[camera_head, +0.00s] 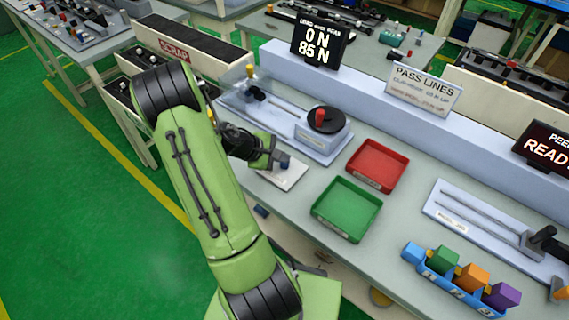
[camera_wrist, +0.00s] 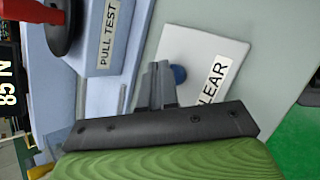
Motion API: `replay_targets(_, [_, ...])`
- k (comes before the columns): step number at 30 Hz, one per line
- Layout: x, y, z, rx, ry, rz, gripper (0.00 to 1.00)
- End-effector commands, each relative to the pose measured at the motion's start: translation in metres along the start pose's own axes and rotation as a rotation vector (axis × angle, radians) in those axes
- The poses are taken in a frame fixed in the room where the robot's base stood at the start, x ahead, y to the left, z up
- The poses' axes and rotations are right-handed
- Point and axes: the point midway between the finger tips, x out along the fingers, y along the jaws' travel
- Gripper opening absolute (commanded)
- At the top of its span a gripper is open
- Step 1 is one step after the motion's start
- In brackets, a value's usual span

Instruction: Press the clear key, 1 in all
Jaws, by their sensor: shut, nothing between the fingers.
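The clear key is a blue round button (camera_wrist: 179,74) on a white plate (camera_wrist: 205,50) labelled CLEAR. In the head view the white plate (camera_head: 291,180) lies on the bench, partly hidden by my arm. My gripper (camera_head: 280,161) is shut and empty, low over this plate. In the wrist view my gripper (camera_wrist: 158,70) has its fingertips right beside the blue button, covering part of its edge. I cannot tell whether they touch it.
The pull test fixture (camera_head: 322,135) with a red knob stands behind the plate. Red (camera_head: 377,165) and green (camera_head: 346,208) trays lie to its right. The load display (camera_head: 319,42) reads 0 N and 85 N. A rack (camera_head: 460,290) of coloured blocks sits at front right.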

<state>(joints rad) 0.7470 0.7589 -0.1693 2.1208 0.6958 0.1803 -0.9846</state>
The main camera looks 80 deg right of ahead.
Motion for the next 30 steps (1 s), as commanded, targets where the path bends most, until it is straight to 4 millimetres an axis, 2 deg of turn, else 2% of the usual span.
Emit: replay_targets(30, [0.0063, -0.0044, -0.0043, 0.001, -0.001, 0.0, 0.0])
